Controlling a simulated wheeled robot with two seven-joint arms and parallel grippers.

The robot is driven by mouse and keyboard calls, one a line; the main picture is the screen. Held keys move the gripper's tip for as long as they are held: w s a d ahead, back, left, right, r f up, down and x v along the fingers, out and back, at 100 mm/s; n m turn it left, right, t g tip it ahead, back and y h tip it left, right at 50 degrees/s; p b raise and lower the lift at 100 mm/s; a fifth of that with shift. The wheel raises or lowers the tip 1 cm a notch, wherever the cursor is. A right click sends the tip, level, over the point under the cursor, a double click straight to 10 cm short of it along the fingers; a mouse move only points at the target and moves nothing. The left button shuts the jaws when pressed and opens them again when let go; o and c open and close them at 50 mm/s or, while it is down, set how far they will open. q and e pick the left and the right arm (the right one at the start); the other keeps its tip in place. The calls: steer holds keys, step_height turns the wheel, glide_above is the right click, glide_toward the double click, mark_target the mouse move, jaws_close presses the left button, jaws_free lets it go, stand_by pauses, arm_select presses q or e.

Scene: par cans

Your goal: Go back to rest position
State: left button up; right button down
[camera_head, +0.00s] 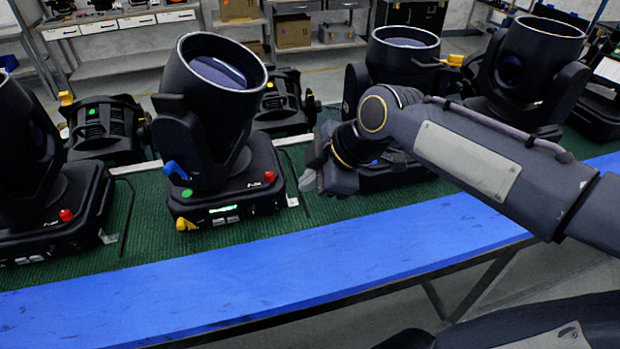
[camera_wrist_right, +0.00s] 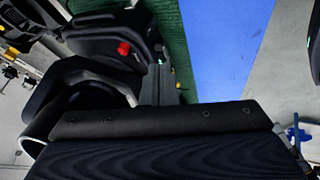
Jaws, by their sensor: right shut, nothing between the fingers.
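My right gripper (camera_head: 310,181) is shut and empty. In the head view it is between the middle stage light (camera_head: 213,135) and the light behind my right arm (camera_head: 400,62), low over the green surface. My forearm hides part of the light behind it. The middle light has a tilted round head, a lit green display, and blue, yellow and red knobs. In the right wrist view, a light with a red knob (camera_wrist_right: 105,42) shows at the upper left. A dark ribbed block fills the lower part, and I cannot tell what it is. My left gripper is not in view.
More lights stand at the left (camera_head: 45,180) and right (camera_head: 530,70). Smaller fixtures (camera_head: 105,128) sit in a back row. The table has a green surface (camera_head: 150,245) and a clear blue front strip (camera_head: 300,268). Shelves with boxes (camera_head: 292,30) stand behind.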

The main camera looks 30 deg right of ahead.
stand_by(0.4)
steer(key=s+a+f+m, duration=0.2)
steer(key=s+f+m, duration=0.7)
steer(key=s+m, duration=0.4)
steer(key=shift+s+a+f+m, duration=0.2)
steer(key=shift+s+a+m, duration=0.15)
steer(key=shift+m, duration=0.75)
